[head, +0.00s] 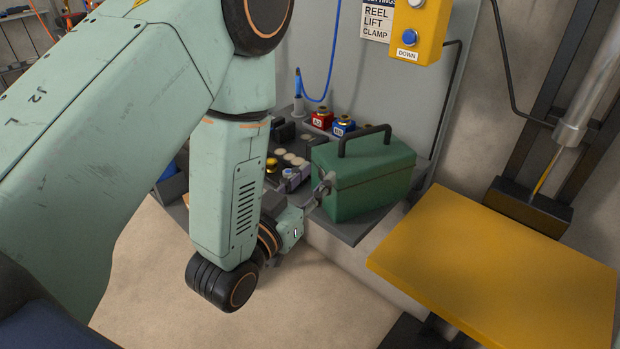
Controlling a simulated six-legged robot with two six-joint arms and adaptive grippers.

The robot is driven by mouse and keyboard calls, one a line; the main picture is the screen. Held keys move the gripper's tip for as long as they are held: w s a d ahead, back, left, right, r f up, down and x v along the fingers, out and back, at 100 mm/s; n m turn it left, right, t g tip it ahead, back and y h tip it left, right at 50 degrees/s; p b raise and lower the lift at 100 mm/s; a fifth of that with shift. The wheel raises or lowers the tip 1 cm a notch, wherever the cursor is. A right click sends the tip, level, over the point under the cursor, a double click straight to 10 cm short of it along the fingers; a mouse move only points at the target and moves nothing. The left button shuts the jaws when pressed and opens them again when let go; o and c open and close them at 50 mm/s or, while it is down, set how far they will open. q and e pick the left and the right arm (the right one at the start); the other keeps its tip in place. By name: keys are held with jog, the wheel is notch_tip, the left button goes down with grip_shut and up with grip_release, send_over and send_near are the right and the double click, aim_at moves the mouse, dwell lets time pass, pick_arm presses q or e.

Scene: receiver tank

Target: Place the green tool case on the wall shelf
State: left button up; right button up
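The green tool case (365,180) has a dark handle on top. It stands upright on the right end of the grey wall shelf (352,232). My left gripper (323,190) is low at the case's left end, right against it or very close. Whether its fingers touch or hold the case cannot be told, as they are small and partly shaded. My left arm covers the left part of the shelf. My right gripper is not in view.
A red block (322,119), a blue block (343,126) and several small parts sit on the shelf behind and left of the case. A yellow platform (495,265), bare on top, lies to the right. A yellow button box (418,30) hangs above.

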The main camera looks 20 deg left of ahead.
pick_arm(q)
jog(key=shift+s, duration=0.2)
jog(key=s+a+f+g+y, duration=0.1)
jog(key=s+f+g, duration=0.2)
jog(key=f, duration=0.3)
jog(key=s+a+f+n+g, duration=0.1)
jog(key=s+f+g, duration=0.2)
jog(key=f, duration=0.4)
jog(key=s+a+f+g+y, duration=0.1)
jog(key=s+f+g, duration=0.25)
jog(key=f, duration=0.25)
jog(key=s+f+g, duration=0.4)
jog(key=s, duration=0.6)
jog(key=s+a+f+n+g, duration=0.1)
jog(key=s+f+g, duration=0.3)
jog(key=s, duration=0.5)
jog(key=shift+s+a+f+g+y, duration=0.3)
jog(key=shift+s+f+g, duration=0.1)
jog(key=shift+f, duration=0.2)
